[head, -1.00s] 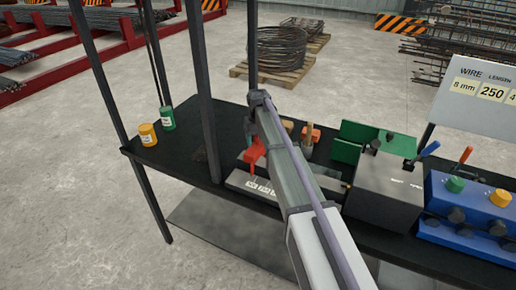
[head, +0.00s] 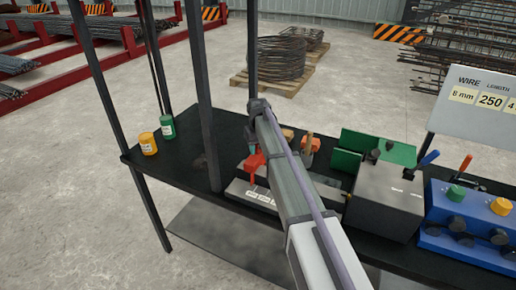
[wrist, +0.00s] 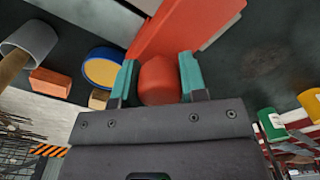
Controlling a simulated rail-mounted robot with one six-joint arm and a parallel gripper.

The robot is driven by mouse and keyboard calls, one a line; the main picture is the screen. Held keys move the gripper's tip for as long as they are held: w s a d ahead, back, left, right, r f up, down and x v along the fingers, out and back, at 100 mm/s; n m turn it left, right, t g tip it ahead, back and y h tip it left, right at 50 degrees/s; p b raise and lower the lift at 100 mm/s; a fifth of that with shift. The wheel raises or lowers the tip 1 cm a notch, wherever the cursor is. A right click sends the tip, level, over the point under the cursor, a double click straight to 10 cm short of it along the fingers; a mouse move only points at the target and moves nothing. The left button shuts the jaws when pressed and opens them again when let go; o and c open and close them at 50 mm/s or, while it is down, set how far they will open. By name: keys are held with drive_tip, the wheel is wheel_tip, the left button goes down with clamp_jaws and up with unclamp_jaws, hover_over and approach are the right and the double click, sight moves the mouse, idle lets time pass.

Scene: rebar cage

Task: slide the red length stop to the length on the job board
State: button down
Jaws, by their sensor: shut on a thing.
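The red length stop (head: 254,163) stands on the pale length scale (head: 262,197) of the bench stop rail, near its left part. The scale labels are too small to read. In the wrist view, my gripper (wrist: 157,63) has its two teal fingers closed on either side of the stop's rounded red knob (wrist: 157,82). A broad red part of the stop (wrist: 178,28) extends above it. The job board (head: 485,95) at the right shows wire 8 mm, length 250, and a cut-off third entry.
A yellow can (head: 148,143) and a green can (head: 167,126) stand at the bench's left end. A dark post (head: 203,100) rises just left of the stop. A grey machine box (head: 385,200) and a blue fixture (head: 465,220) stand to the right.

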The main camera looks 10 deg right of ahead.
drive_tip(key=s+d, duration=0.4)
drive_tip(key=d, duration=0.1)
drive_tip(key=shift+s+d, duration=0.15)
drive_tip(key=shift+d, duration=0.2)
drive_tip(key=c, duration=0.7)
unclamp_jaws()
drive_tip(key=shift+o, duration=0.2)
wheel_tip(320, 180, up, 11)
drive_tip(key=p, duration=1)
drive_tip(key=shift+p, duration=0.4)
